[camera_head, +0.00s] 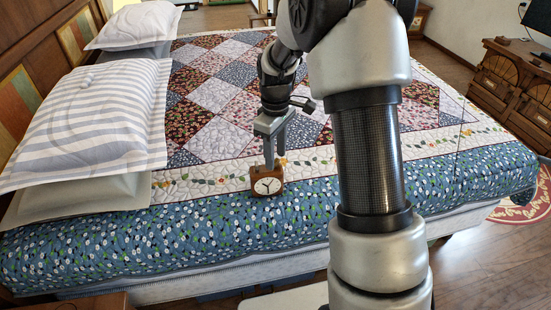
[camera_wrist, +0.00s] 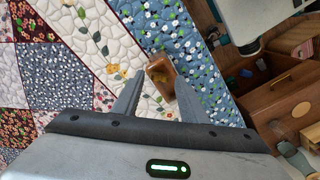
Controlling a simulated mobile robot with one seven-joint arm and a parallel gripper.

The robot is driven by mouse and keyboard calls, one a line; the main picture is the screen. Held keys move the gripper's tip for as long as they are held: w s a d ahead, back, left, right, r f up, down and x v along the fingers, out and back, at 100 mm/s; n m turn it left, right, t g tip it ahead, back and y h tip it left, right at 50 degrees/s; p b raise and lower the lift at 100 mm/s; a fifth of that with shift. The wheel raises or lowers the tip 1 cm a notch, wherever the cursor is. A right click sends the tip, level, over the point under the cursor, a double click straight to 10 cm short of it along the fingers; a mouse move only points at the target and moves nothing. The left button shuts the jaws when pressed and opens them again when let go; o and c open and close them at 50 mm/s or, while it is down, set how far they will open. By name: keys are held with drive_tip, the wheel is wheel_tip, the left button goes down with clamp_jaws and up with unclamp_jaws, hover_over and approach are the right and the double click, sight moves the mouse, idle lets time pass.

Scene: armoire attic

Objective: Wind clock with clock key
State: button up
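The clock (camera_head: 267,183), a small brown wooden case with a white round dial, stands upright on the bed near its front edge. In the wrist view its brown body (camera_wrist: 160,72) shows just beyond and between my fingertips. My gripper (camera_head: 274,159) points down close behind the clock's top. In the wrist view my gripper (camera_wrist: 158,92) has its two fingers apart with a gap between them. Whether a finger touches the clock is unclear. A small yellowish bit shows beside the clock's top in the head view. I cannot tell whether it is the clock key.
The bed's patchwork quilt (camera_head: 220,95) is mostly bare around the clock. Striped and white pillows (camera_head: 90,115) lie at the left. A wooden chest (camera_head: 515,90) stands at the far right. A wooden nightstand (camera_wrist: 275,100) with items shows at the right of the wrist view.

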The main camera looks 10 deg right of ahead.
drive_tip(key=shift+f, duration=0.6)
clamp_jaws()
drive_tip(key=shift+r+m, duration=0.1)
drive_tip(key=shift+m, duration=0.2)
drive_tip(key=shift+m+p, duration=0.65)
drive_tip(key=shift+m, duration=0.55)
drive_tip(key=m+p, duration=0.1)
drive_tip(key=m, duration=0.3)
drive_tip(key=shift+m, duration=0.4)
